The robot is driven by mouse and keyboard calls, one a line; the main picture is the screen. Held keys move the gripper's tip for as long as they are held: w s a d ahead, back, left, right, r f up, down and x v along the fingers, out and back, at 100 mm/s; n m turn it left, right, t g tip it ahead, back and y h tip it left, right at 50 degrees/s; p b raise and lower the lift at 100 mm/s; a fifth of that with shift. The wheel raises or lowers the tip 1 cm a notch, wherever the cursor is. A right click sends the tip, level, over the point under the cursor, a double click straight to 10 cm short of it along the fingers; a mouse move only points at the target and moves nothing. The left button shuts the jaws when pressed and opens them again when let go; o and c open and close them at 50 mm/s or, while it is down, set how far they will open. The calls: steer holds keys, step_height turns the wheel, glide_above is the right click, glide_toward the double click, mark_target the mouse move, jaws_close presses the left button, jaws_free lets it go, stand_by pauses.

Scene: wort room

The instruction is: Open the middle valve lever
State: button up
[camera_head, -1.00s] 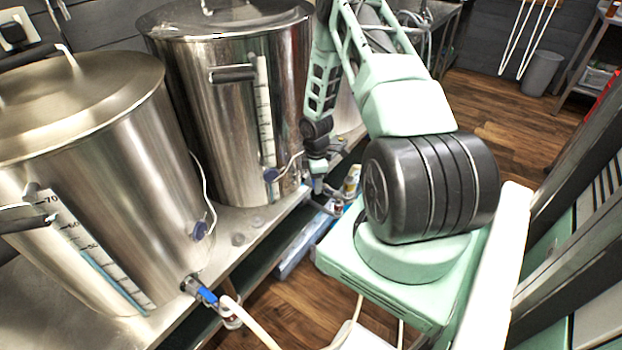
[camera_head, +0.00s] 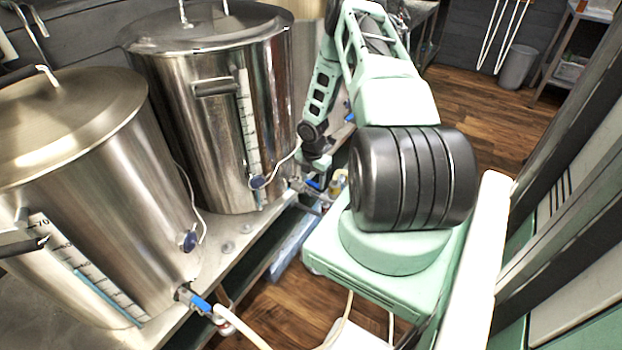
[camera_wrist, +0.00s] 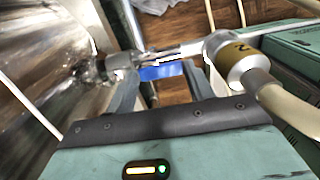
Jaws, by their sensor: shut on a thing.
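The middle valve's blue lever (camera_head: 313,184) is at the foot of the second steel kettle (camera_head: 213,135), low on its front right. In the wrist view, the blue lever (camera_wrist: 162,72) lies between the two grey fingers of my gripper (camera_wrist: 160,80), which is shut on it. The metal valve body runs just beyond the lever, joined to a round fitting (camera_wrist: 228,58) with a pale hose. In the head view, my gripper (camera_head: 316,170) is at the valve, small and partly hidden by my arm. The exact finger contact is hard to make out.
A nearer kettle (camera_head: 90,210) stands at left, with its own blue-levered valve (camera_head: 202,304) and pale hose. Both kettles stand on a metal bench (camera_head: 240,240). Wooden floor (camera_head: 480,115) is open behind my arm. A grey bin (camera_head: 516,67) stands far right.

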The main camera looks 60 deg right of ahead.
mark_target(313, 182)
steer(key=shift+d+n, duration=0.2)
steer(key=shift+n, duration=0.1)
steer(key=o, duration=1.4)
steer(key=shift+r, duration=0.1)
step_height(313, 182, up, 17)
steer(key=shift+r, duration=0.15)
